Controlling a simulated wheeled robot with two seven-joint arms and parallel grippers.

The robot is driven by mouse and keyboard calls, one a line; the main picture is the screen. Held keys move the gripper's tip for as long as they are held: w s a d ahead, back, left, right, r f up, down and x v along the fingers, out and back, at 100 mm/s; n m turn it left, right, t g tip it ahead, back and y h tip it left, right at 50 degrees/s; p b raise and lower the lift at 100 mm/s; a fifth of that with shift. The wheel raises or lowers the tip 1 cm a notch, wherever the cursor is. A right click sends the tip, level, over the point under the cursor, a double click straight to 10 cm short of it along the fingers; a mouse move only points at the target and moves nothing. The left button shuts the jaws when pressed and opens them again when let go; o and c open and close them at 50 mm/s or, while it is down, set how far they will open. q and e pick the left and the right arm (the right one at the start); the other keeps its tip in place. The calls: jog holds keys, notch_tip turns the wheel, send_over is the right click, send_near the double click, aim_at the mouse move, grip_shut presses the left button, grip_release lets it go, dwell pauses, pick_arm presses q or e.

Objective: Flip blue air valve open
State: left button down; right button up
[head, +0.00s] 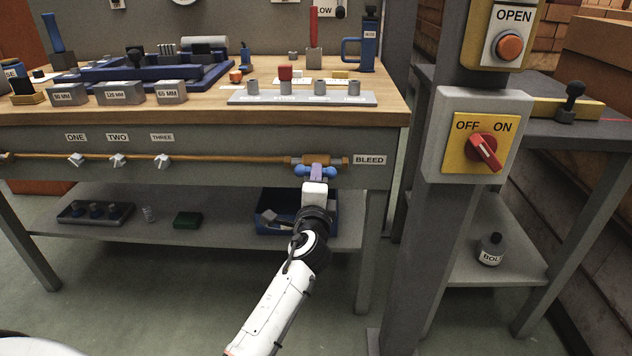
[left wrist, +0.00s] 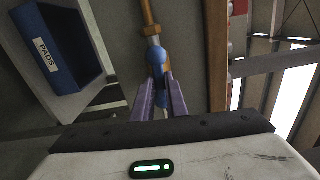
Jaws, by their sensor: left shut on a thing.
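The blue air valve (head: 301,171) sits on the copper pipe (head: 220,160) along the front of the workbench, left of the BLEED label (head: 369,160). Its two rounded handle lobes stick out left and right, roughly along the pipe. My left gripper (head: 316,172) reaches up to it from below, with its purple fingers at the middle of the handle. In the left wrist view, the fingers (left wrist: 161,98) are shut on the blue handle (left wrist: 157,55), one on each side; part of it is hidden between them. My right gripper is not in view.
Small white valves (head: 118,160) marked ONE, TWO and THREE are further left on the pipe. A blue bin (head: 328,222) stands on the lower shelf behind my left arm. A grey post with a red OFF/ON switch (head: 484,152) stands to the right.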

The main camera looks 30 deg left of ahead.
pick_arm(q)
jog(key=shift+f+n, duration=0.1)
jog(key=shift+n, duration=0.4)
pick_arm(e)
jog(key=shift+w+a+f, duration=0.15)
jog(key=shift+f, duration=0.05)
pick_arm(q)
jog(key=c, duration=1.8)
grip_release()
jog(key=shift+o, duration=0.2)
